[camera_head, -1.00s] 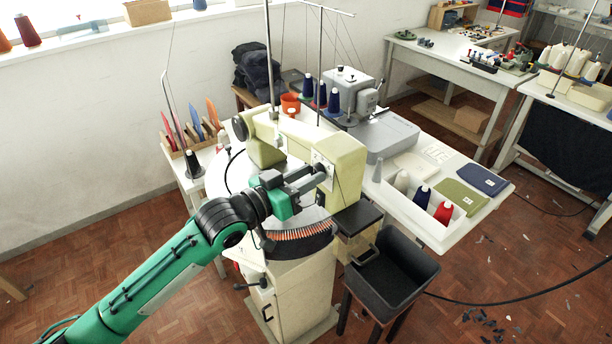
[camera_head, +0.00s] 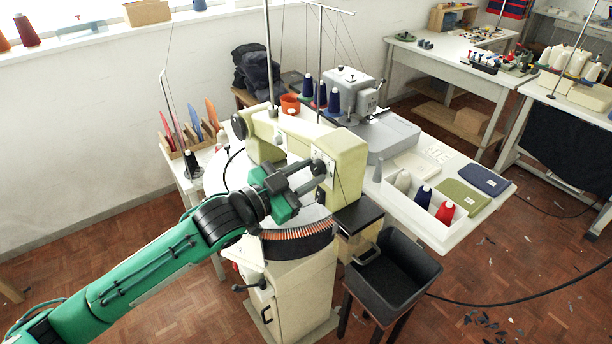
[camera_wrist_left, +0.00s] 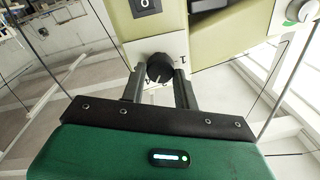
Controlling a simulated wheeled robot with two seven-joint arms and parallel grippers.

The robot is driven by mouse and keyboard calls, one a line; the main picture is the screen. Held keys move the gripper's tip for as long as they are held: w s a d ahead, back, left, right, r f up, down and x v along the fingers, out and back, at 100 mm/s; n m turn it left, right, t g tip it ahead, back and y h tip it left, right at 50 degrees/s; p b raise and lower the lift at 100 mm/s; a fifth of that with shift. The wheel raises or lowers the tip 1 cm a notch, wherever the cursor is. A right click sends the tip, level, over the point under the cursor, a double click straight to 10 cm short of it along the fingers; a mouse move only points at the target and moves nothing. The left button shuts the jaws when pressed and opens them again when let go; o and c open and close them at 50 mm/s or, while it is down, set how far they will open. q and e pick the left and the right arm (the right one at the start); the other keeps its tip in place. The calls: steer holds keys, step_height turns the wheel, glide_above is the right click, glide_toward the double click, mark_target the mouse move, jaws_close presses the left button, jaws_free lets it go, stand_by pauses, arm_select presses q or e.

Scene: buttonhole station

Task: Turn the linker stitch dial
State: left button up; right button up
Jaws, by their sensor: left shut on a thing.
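The linker stitch dial (camera_wrist_left: 160,68) is a round black knob with a pointer line, on the pale plate of the cream linker machine (camera_head: 345,150). Marks and a "1" show on the plate around it. In the wrist view my left gripper (camera_wrist_left: 160,78) has a finger on each side of the dial and is shut on it. In the head view the left gripper (camera_head: 319,173) reaches the machine's front face, where the dial (camera_head: 319,166) shows small and dark between the fingertips. My right gripper is not in view.
A black switch (camera_wrist_left: 144,5) marked 0 is just above the dial. The needle ring (camera_head: 298,243) lies below my left gripper. A dark bin (camera_head: 395,275) stands at the machine's right. The white table (camera_head: 455,232) behind holds yarn cones and folded cloths.

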arm_select(q)
steer(key=shift+m, duration=1)
steer(key=o, duration=1)
